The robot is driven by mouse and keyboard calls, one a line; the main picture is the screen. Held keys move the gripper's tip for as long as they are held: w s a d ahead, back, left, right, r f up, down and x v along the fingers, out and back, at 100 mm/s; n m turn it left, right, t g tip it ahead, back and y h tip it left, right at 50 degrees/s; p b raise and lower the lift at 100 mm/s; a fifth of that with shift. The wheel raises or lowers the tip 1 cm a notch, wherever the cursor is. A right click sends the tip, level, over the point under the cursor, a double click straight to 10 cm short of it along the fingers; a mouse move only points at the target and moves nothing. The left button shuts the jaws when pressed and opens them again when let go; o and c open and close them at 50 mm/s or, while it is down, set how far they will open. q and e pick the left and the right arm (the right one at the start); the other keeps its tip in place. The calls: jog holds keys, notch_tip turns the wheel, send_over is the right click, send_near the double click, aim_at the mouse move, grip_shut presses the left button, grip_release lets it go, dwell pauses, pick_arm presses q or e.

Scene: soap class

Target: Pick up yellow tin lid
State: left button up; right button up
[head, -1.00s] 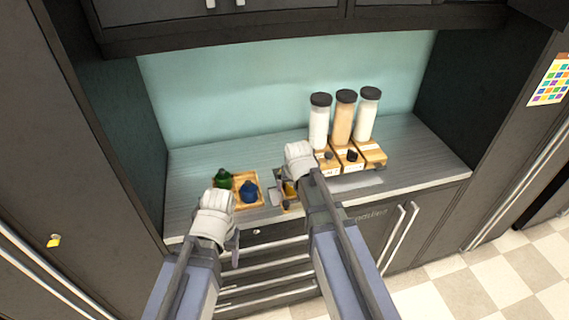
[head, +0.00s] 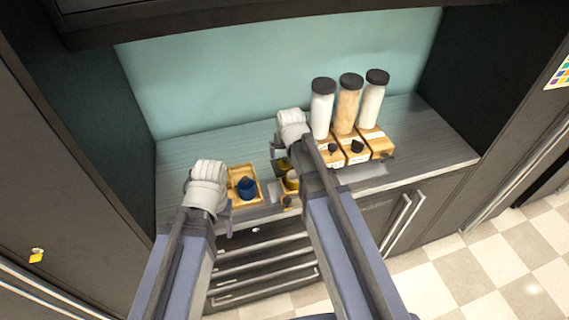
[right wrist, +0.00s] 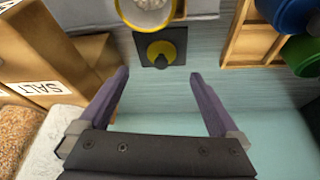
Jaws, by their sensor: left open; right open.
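The yellow tin lid (right wrist: 161,51) shows in the right wrist view as a yellow disc with a dark middle, on a dark square on the counter. A yellow-rimmed tin (right wrist: 149,12) with pale contents is just beyond it, cut by the top edge. In the head view the tin (head: 292,182) shows beside my right gripper (head: 281,155), which partly hides the lid (head: 284,164). My right gripper is open and empty, its fingers (right wrist: 160,75) pointing toward the lid, which lies just beyond the gap. My left gripper (head: 228,216) is open near the counter's front edge.
A wooden tray (head: 242,170) holds a blue container (head: 247,188); a green one (right wrist: 304,55) shows beside it in the right wrist view. Wooden boxes (head: 377,142), one labelled SALT (right wrist: 42,83), stand to the right with tall jars (head: 347,103) behind. The back-left counter is clear.

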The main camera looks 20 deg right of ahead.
aim_at(285, 160)
jog(key=shift+b+x, duration=0.55)
jog(key=shift+x, duration=0.5)
jog(key=b+x, duration=0.4)
jog(key=shift+s+a+f, duration=0.2)
jog(key=shift+s, duration=0.1)
jog(key=shift+w+f+b, duration=0.25)
jog(key=shift+f+b, duration=0.2)
jog(key=shift+b, duration=0.1)
jog(key=shift+r, duration=0.1)
jog(key=c, duration=1.5)
jog(key=shift+c, duration=0.2)
jog(key=shift+r, duration=0.15)
